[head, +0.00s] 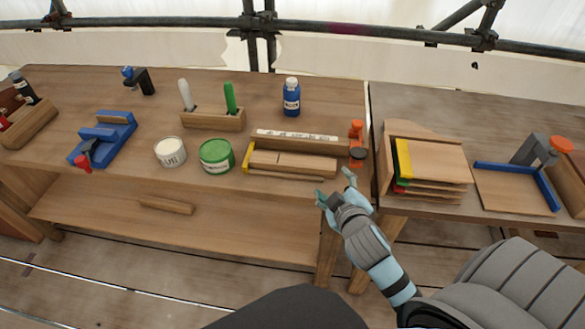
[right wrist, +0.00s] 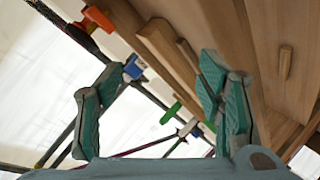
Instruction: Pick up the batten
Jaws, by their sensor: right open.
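A short wooden bar, which looks like the batten (head: 166,205), lies flat on the lower shelf (head: 250,232) under the left bench. It also shows at the upper right of the right wrist view (right wrist: 286,63). My right gripper (head: 335,187) is open and empty in front of the left bench's right end, well to the right of the bar. Its two teal fingers stand apart in the right wrist view (right wrist: 158,80). My left gripper is not in view.
The bench top (head: 80,100) holds a green tin (head: 216,156), a white tin (head: 170,152), a blue bottle (head: 291,97), a blue clamp-like tool (head: 105,136) and a wooden jig (head: 292,163). A bench leg (head: 328,250) stands near my right gripper. The shelf's right part is clear.

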